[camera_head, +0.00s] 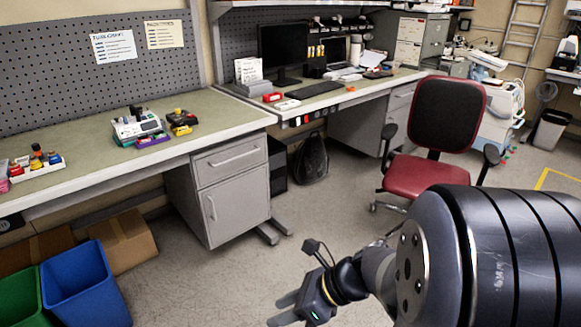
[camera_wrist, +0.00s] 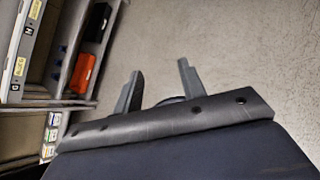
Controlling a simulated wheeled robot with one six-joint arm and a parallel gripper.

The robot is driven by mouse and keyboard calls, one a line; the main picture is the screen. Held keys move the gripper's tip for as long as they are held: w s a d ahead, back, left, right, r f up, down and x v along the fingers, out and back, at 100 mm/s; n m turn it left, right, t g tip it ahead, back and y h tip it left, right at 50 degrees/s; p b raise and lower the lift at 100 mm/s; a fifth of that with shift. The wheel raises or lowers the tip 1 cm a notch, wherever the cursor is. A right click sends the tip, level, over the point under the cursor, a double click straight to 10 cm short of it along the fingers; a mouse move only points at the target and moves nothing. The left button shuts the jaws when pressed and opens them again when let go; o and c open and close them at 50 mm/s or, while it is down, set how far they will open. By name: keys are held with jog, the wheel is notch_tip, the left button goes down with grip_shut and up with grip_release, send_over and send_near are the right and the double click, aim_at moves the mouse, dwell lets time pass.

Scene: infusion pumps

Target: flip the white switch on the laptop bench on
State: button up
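The laptop bench (camera_head: 375,84) stands at the back, with an open laptop (camera_head: 335,52) on it. A dark strip with small switches (camera_head: 303,120) sits on its front edge near the left end. Red and pale spots show there, but they are too small to tell which is the white switch or how it is set. My gripper (camera_head: 280,310) is low at the bottom of the head view, well short of the bench. In the wrist view its two fingers (camera_wrist: 160,88) stand apart with nothing between them. The switch strip is not identifiable in the wrist view.
A red chair (camera_head: 435,184) stands in front of the laptop bench's right part. A second bench (camera_head: 225,118) with a grey cabinet (camera_head: 232,190) is on the left. Blue (camera_head: 85,285) and green (camera_head: 20,298) bins stand at lower left. Floor between is clear.

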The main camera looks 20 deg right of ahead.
jog(key=w+d+f+m+t+b, duration=0.1)
jog(key=w+m, duration=0.1)
jog(key=m, duration=0.1)
jog(key=w+d+f+m+t+y+b, duration=0.1)
jog(key=f+m, duration=0.1)
jog(key=m, duration=0.1)
jog(key=w+d+f+m+t+b, duration=0.1)
jog(key=w+d+m, duration=0.1)
jog(key=m, duration=0.1)
jog(key=shift+w+f+t+y+b, duration=0.35)
jog(key=shift+t+y+b, duration=0.05)
jog(key=c, duration=0.3)
jog(key=w+d+f+m+t+b, duration=0.1)
jog(key=d+m+t, duration=0.1)
jog(key=m, duration=0.1)
jog(key=w+d+f+m+t+h+b, duration=0.1)
jog(key=w+d+m+t, duration=0.1)
jog(key=d+m, duration=0.1)
jog(key=w+d+m+t+b, duration=0.1)
jog(key=w+d+m, duration=0.1)
jog(key=m, duration=0.3)
jog(key=shift+d+f+t+b, duration=0.3)
jog(key=shift+d+f+t, duration=0.1)
jog(key=shift+d, duration=0.15)
grip_shut()
jog(key=shift+w+d+r+m, duration=0.1)
jog(key=shift+d+m, duration=0.2)
jog(key=shift+m, duration=0.1)
